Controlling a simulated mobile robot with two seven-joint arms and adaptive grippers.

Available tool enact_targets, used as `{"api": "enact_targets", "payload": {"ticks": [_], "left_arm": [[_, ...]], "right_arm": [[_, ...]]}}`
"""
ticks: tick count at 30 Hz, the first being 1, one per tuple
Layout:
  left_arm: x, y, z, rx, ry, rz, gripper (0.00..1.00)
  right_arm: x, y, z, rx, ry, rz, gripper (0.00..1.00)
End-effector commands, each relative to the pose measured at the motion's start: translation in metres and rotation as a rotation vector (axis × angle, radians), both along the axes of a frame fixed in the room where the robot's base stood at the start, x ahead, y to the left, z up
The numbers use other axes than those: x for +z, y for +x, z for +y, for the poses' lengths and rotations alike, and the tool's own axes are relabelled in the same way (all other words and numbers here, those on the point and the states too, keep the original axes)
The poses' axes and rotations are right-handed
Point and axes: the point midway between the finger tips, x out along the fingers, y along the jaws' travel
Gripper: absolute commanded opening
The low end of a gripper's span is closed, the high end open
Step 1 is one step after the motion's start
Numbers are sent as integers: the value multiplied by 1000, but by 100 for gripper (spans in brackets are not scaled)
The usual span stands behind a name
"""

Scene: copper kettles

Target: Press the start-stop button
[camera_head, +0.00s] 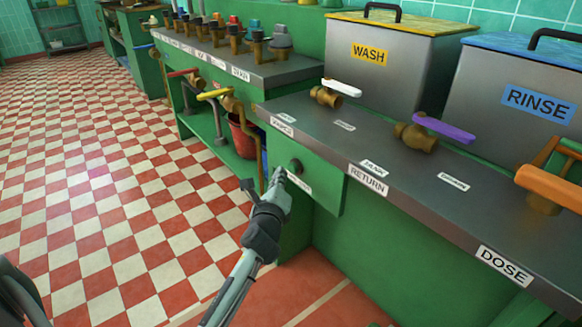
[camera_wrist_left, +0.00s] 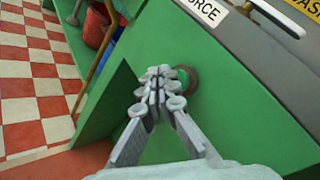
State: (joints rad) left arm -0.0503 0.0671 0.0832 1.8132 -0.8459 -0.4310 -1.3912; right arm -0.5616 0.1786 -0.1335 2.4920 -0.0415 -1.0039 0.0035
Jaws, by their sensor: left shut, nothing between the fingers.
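In the left wrist view the shut fingertips (camera_wrist_left: 159,74) overlap the left side of the round button (camera_wrist_left: 188,78). The button's left part is hidden there. I cannot tell whether the fingertips touch it. My right gripper is not in view.
The grey counter (camera_head: 400,190) above carries a white lever (camera_head: 343,87), a purple lever (camera_head: 444,128) and an orange lever (camera_head: 550,187). A WASH tank (camera_head: 395,75) and a RINSE tank (camera_head: 510,105) stand behind. A red bucket (camera_head: 242,135) is left of the panel. The checkered floor is open.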

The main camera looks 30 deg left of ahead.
Motion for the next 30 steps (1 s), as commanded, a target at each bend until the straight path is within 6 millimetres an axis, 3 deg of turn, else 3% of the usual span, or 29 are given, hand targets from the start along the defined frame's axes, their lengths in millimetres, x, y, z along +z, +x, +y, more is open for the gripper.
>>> {"api": "enact_targets", "payload": {"ticks": [11, 30], "left_arm": [[0, -4, 2, 1, 0, 1, 0], [0, -56, 23, 0, 0, 0, 0]], "right_arm": [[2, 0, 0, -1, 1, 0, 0], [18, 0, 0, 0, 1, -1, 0]]}}
